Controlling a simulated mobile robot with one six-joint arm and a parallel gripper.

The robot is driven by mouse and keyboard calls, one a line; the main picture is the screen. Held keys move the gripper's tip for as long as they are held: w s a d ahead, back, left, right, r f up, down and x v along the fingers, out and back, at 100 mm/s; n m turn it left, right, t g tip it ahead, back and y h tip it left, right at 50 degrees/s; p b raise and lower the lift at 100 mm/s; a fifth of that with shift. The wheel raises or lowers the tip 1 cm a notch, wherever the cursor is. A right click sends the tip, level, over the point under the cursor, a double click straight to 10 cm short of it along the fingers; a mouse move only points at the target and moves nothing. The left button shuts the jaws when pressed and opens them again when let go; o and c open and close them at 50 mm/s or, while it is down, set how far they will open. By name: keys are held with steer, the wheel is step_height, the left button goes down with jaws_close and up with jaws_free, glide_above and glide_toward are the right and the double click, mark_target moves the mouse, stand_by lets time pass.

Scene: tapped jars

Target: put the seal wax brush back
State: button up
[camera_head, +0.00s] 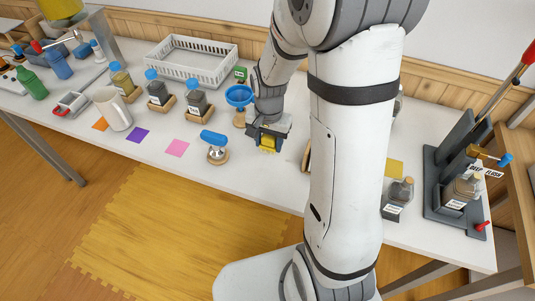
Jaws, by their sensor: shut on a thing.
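My gripper (268,141) is low over the middle of the white table, pointing down. It is shut on a small yellow thing (267,145) that shows between its fingers. Most of this thing is hidden, so I cannot tell for sure that it is the seal wax brush, or whether it touches the table. No other thing in view is clearly a brush. My arm covers much of the table to the right of the gripper.
A blue-handled tool (214,146) on a round wooden base stands just left of the gripper. A blue funnel (239,98) is behind it. Jars (158,93) on wooden stands, a white mug (113,108) and a white basket (191,62) are farther left. A glass jar (398,195) stands at right.

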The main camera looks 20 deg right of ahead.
mark_target(269, 152)
steer(key=shift+f, duration=2.4)
steer(key=shift+f, duration=0.15)
steer(key=o, duration=0.9)
